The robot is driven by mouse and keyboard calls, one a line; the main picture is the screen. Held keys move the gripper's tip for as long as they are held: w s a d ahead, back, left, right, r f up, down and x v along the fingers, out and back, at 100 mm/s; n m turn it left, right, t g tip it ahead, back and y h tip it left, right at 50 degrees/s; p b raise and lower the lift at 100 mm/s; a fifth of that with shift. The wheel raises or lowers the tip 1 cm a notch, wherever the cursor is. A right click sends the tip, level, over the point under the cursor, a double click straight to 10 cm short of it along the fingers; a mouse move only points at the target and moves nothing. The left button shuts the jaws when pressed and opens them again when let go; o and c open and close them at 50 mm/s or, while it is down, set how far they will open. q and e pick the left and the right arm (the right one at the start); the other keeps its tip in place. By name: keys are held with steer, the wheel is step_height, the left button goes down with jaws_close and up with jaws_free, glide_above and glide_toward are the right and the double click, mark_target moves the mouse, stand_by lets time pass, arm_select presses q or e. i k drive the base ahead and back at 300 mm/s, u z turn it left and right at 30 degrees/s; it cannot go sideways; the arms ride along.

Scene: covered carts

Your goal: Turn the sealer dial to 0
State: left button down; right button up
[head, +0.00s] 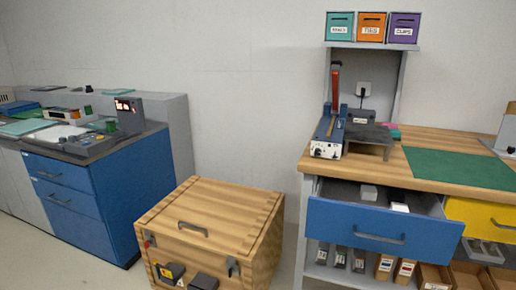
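The sealer (328,133) stands at the left end of the wood-topped workbench on the right. It has a blue body and a long arm with a red upper part, which stands raised. The light front panel (325,150) carries small dark controls. The dial is too small to pick out surely, and its setting cannot be read. A grey plate (368,133) stands beside the sealer on its right. Neither of my grippers is in view.
A blue drawer (385,230) stands open below the sealer, jutting out from the workbench (435,143). A wooden chest (215,210) stands on the floor to its left. A blue cabinet (95,190) is at far left. Bare floor shows between chest and workbench.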

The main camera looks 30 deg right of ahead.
mark_target(318, 152)
steer(key=u, duration=0.1)
steer(key=i, duration=1.05)
steer(key=z, duration=0.35)
